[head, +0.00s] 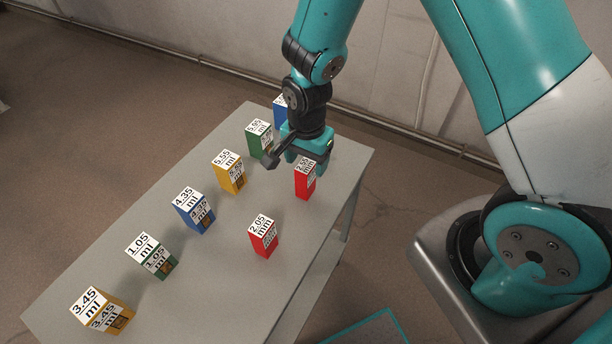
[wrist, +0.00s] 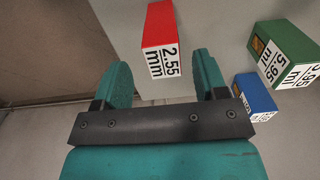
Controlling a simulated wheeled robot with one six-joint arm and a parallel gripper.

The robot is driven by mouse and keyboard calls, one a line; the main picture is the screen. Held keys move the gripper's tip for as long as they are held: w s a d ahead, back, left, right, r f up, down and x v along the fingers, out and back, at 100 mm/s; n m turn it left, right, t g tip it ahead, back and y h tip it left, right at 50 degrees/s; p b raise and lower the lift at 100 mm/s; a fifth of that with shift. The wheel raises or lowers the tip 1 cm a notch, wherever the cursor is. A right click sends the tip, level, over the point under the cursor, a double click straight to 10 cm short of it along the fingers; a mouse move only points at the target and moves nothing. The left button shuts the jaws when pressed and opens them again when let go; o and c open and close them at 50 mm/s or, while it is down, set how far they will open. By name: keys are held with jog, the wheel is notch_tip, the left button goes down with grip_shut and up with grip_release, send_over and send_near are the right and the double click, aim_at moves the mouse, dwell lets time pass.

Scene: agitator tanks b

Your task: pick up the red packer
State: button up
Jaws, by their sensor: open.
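Two red packers stand on the table. One, marked 2.55 mm, is the red packer (head: 305,185) near the table's right edge, just under my gripper (head: 297,160). In the wrist view this packer (wrist: 158,28) is at the top centre, upright-labelled face toward me, ahead of the gap between my open fingers (wrist: 162,80). The fingers hold nothing, and I cannot tell whether they touch it. The other red packer (head: 263,240), marked 2.05, stands nearer on the table, apart from the gripper.
The grey table (head: 215,285) also carries a row of yellow, blue and green blocks. A green block (head: 260,138) and a blue block (head: 280,108) stand close behind my gripper; in the wrist view the green (wrist: 284,52) and blue (wrist: 255,95) are at right.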

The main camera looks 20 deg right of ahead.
jog(key=shift+w+a+f+p, duration=0.15)
jog(key=shift+f+p, duration=0.85)
jog(key=shift+f, duration=1.65)
jog(key=shift+w, duration=0.1)
jog(key=c, duration=1.1)
